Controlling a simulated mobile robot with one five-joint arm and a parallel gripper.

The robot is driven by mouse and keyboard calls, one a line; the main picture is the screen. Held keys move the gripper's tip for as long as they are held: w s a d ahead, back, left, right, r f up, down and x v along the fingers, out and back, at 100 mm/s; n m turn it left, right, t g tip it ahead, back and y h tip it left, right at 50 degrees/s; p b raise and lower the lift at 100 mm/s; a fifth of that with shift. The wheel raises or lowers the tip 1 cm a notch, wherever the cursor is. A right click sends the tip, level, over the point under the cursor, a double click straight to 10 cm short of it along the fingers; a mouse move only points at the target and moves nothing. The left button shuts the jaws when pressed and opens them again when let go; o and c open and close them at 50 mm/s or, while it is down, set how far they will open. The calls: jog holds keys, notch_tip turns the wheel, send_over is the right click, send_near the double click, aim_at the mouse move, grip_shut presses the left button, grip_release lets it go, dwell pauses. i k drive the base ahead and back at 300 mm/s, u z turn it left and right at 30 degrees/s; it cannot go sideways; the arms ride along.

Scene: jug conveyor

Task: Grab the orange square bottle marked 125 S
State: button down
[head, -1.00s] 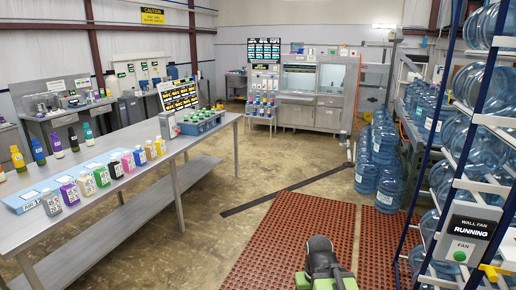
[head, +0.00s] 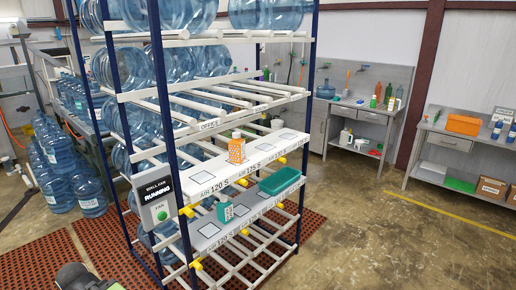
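The edge of this board carries markings that look like 120 S and 125 S. A teal bottle (head: 225,211) stands on the grey lower board (head: 207,229), and a green tray (head: 280,181) sits to its right. Only a dark and green part of my arm shows at the bottom left. My gripper's fingers are not visible, and nothing touches the orange bottle.
Large blue water jugs (head: 262,14) fill the upper rack. More jugs (head: 88,194) stand on the floor at left. A workbench (head: 362,113) is behind. Open floor (head: 350,245) lies right of the rack.

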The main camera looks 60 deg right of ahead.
aim_at(236, 146)
jog(key=z, duration=1.65)
jog(key=k, duration=0.65)
jog(key=u, duration=0.05)
jog(key=i, duration=0.6)
jog(key=z, duration=0.1)
